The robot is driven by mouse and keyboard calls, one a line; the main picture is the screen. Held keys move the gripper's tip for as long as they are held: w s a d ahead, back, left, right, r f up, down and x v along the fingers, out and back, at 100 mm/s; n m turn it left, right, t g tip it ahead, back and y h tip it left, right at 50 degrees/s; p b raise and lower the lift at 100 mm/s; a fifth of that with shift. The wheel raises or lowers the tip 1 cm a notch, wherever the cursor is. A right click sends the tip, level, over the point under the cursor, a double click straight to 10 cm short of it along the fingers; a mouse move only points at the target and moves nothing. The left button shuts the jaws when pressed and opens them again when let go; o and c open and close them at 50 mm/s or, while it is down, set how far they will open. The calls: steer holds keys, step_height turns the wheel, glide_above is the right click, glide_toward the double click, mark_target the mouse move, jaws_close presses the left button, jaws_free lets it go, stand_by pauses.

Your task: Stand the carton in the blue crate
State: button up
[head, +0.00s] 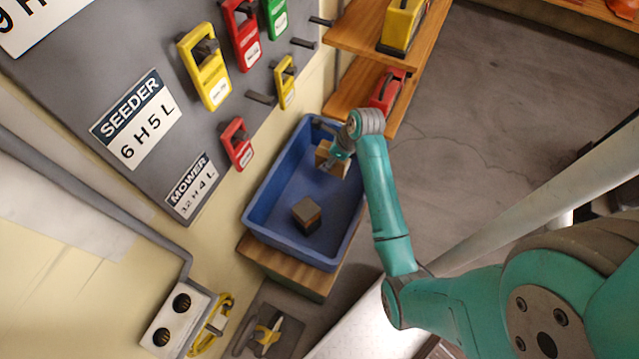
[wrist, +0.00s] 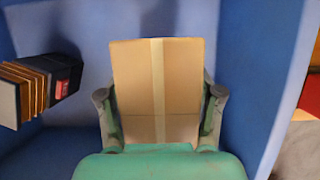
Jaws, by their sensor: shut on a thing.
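The carton (wrist: 157,88) is a tan cardboard box with a paler tape strip down its middle. My gripper (wrist: 160,110) is shut on it, with one finger on each side. In the head view the carton (head: 325,156) shows at the far end of the blue crate (head: 254,213), partly hidden by my gripper (head: 338,150). The carton is within the crate's outline; I cannot tell whether it touches the floor. Blue crate walls (wrist: 262,70) surround it in the wrist view.
A dark block with tan layers (head: 306,215) stands in the near part of the crate, and shows at left in the wrist view (wrist: 40,85). The crate sits on a wooden stand (head: 285,270) by the wall board. Wooden shelves (head: 345,90) with a red tool (head: 386,90) adjoin its far end.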

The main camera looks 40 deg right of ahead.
step_height(320, 180, down, 8)
steer(key=shift+f, duration=0.1)
steer(key=o, duration=1.5)
steer(key=v, duration=1.2)
steer(key=shift+w, duration=0.15)
